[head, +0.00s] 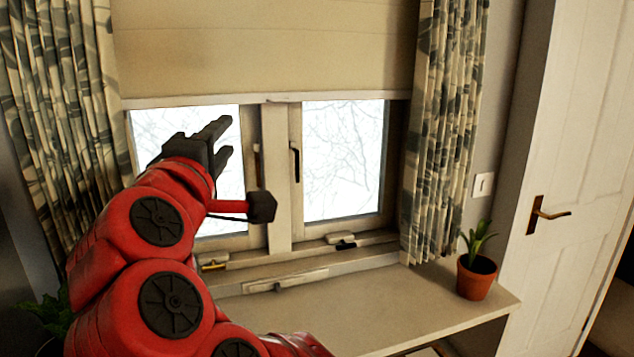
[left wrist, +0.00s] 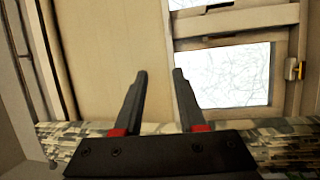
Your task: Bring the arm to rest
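My left arm (head: 150,255), red with black joint discs, rises from the bottom of the head view and bends up toward the window. My left gripper (head: 222,140) is raised in front of the left window pane. Its two black fingers are apart with nothing between them. In the left wrist view the gripper (left wrist: 160,85) also shows open and empty, with the blind and a window pane behind it. My right gripper is not in view.
A window (head: 343,160) with a lowered blind (head: 265,48) and patterned curtains (head: 445,130) is ahead. Below it, a ledge (head: 365,310) carries a potted plant (head: 476,277) at its right end. A white door (head: 575,150) stands at the right.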

